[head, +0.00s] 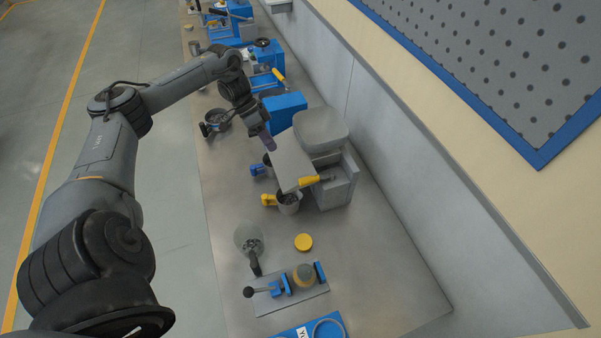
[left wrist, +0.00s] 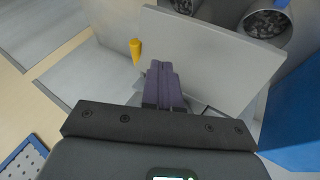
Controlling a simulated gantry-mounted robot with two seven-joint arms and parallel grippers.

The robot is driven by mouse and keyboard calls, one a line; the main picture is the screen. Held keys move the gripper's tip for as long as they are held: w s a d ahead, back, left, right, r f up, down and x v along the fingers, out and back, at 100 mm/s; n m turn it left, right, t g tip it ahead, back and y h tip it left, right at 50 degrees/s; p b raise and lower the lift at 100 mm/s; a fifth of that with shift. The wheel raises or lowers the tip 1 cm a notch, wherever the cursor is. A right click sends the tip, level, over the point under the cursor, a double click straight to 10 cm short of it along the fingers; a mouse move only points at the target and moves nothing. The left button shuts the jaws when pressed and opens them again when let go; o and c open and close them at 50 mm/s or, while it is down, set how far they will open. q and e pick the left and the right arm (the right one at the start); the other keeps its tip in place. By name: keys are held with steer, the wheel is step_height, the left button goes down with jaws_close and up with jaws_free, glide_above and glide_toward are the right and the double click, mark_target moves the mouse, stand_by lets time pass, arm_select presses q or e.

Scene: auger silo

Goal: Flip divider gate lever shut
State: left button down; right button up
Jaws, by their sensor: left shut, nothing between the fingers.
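The grey auger silo (head: 320,130) stands on the bench, with a tilted flat grey panel (head: 291,160) on its near-left side. A lever with a yellow grip (head: 309,181) sticks out beside the panel's lower right corner. In the left wrist view the yellow grip (left wrist: 135,50) shows left of my fingers, apart from them, and the panel (left wrist: 225,65) lies in front of them. My left gripper (head: 269,142) is shut and empty at the panel's upper left edge; its purple fingers (left wrist: 163,82) also show in the wrist view. Whether they touch the panel I cannot tell. My right gripper is not in view.
A cup with a yellow handle (head: 288,204) stands below the panel, and a blue handle (head: 258,169) shows beside it. A blue block (head: 284,111) stands close behind my left gripper. Nearer are a glass container (head: 249,238), a yellow disc (head: 303,242) and a clamp fixture (head: 290,291).

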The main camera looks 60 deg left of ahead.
arm_select(q)
steer(key=shift+w+a+r+t, duration=0.15)
steer(key=shift+w+a+r, duration=0.15)
steer(key=shift+r, duration=0.2)
steer(key=shift+w+a+r+t, duration=0.15)
steer(key=shift+w+r, duration=0.25)
steer(key=shift+r, duration=0.1)
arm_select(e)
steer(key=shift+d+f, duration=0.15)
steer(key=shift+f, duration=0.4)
arm_select(q)
steer(key=shift+f, duration=0.1)
steer(key=p, duration=0.1)
glide_toward(296, 169)
steer(key=x, duration=0.6)
steer(key=shift+s+d+p, duration=0.25)
steer(key=shift+d+p, duration=0.55)
steer(key=shift+p, duration=0.1)
steer(key=shift+s+d+p, duration=0.15)
steer(key=shift+d+p, duration=0.35)
steer(key=shift+d, duration=0.55)
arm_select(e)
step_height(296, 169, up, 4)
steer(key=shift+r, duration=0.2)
